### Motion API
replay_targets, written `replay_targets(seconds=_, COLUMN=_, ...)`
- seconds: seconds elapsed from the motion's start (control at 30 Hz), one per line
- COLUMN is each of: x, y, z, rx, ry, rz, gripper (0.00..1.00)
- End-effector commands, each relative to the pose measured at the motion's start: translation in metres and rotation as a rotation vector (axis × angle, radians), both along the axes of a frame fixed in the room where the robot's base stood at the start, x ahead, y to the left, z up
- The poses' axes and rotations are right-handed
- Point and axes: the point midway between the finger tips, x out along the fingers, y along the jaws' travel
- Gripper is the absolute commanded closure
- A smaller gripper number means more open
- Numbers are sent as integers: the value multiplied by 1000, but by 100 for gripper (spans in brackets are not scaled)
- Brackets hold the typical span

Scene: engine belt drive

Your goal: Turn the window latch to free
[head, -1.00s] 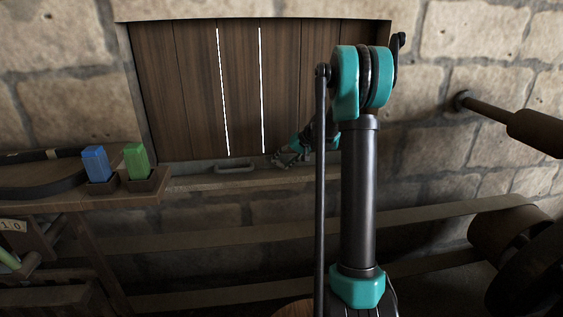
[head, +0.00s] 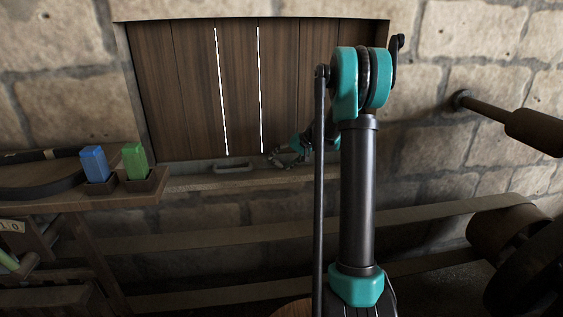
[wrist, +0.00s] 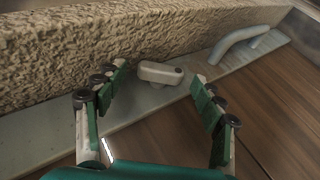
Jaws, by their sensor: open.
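The window latch (wrist: 160,74) is a small pale block with a dark round pivot at one end. In the wrist view it lies on a grey metal strip (wrist: 60,135) along the edge of the wooden shutter (wrist: 270,110). My gripper (wrist: 160,80) is open, with the latch between and just beyond its two green-padded fingertips. I cannot tell whether the fingers touch it. In the head view my gripper (head: 277,158) is small at the shutter's bottom edge, and the latch cannot be made out there. The wooden shutter (head: 190,90) is closed, with two bright slits between its boards.
A curved handle (wrist: 245,40) sits on the strip beyond the latch; it also shows in the head view (head: 234,168). A rough stone ledge (wrist: 130,35) runs close alongside. Blue (head: 95,163) and green (head: 135,160) blocks stand on the left bench. A rod (head: 490,108) sticks out at right.

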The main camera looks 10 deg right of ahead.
Motion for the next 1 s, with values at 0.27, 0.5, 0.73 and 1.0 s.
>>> replay_targets(seconds=0.27, x=-4, y=-7, z=8, rx=-1, ry=0, rz=-2, gripper=31)
replay_targets(seconds=0.5, x=-22, y=-33, z=41, rx=-1, ry=0, rz=-2, gripper=31)
replay_targets(seconds=0.73, x=-38, y=-57, z=72, rx=-1, ry=0, rz=-2, gripper=31)
replay_targets(seconds=1.0, x=-46, y=-68, z=87, rx=0, ry=0, rz=-1, gripper=31)
